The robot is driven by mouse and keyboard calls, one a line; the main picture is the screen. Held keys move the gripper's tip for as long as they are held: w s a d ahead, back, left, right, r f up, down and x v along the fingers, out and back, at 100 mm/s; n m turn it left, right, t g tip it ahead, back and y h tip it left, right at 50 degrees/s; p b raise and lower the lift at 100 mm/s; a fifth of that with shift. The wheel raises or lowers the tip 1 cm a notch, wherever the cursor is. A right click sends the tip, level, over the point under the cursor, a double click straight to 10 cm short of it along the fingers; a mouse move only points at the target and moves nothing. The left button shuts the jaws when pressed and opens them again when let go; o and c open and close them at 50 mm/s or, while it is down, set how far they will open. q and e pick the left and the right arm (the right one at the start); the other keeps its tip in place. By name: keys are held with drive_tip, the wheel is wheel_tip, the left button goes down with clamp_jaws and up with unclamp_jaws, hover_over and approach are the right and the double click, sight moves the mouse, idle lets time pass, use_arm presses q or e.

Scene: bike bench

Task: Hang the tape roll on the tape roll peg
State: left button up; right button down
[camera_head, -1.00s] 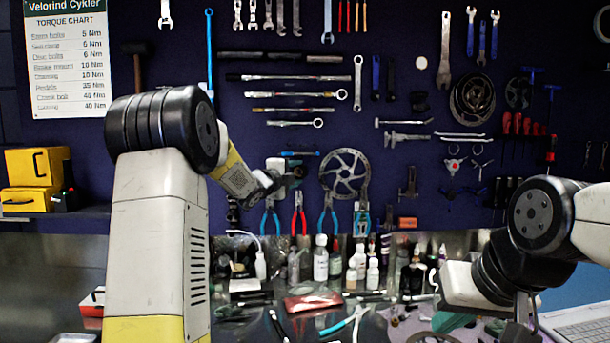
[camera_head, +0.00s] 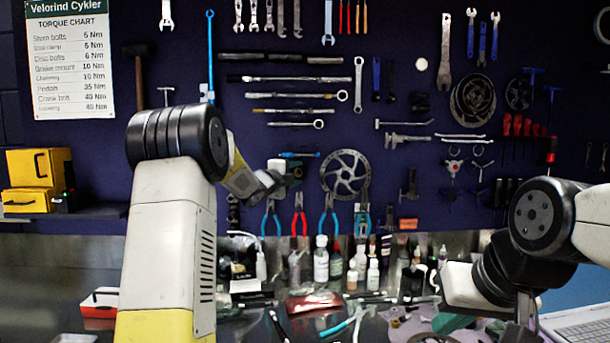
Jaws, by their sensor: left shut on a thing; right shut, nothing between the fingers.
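My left gripper (camera_head: 280,184) is reached out in front of the dark tool wall, just above the hanging pliers. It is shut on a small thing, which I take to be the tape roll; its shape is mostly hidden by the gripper. A pale block shows right above the gripper; I cannot tell what it is part of. I cannot make out the tape roll peg; it may be behind the gripper. My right gripper (camera_head: 524,326) points down at the lower right over the bench, shut and empty, partly cut off by the frame.
A brake disc (camera_head: 345,174) hangs right of my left gripper, with red pliers (camera_head: 299,216) and blue pliers below. Several bottles (camera_head: 321,262) stand along the back of the bench. A red pouch (camera_head: 313,303) lies in front. A laptop (camera_head: 580,328) is at the lower right.

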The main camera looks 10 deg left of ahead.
use_arm(q)
drive_tip(key=o, duration=1.4)
drive_tip(key=shift+w+d, duration=0.1)
drive_tip(key=shift+w, duration=0.05)
drive_tip(key=s+a+n+g+y, duration=0.1)
drive_tip(key=s+a+n+y, duration=0.15)
drive_tip(key=s+n, duration=0.55)
drive_tip(key=s+a+n+g+y, duration=0.2)
drive_tip(key=s+n+y, duration=0.1)
drive_tip(key=s, duration=0.9)
drive_tip(key=s+d+f+n+g, duration=0.2)
drive_tip(key=s+f+n, duration=0.1)
drive_tip(key=s, duration=0.7)
drive_tip(key=s+d+f+n+g+h, duration=0.1)
drive_tip(key=s+d+f+n+g, duration=0.2)
drive_tip(key=s, duration=0.7)
drive_tip(key=s+d+f+n+g+h, duration=0.1)
drive_tip(key=s+d+f+n+g, duration=0.1)
drive_tip(key=s+f, duration=0.5)
drive_tip(key=shift+s+d+n+g, duration=0.2)
drive_tip(key=shift+s+d+n, duration=0.1)
drive_tip(key=shift+s+n, duration=0.4)
drive_tip(key=shift+s+d+n+g, duration=0.25)
drive_tip(key=shift+s+n, duration=0.15)
drive_tip(key=shift+s, duration=0.45)
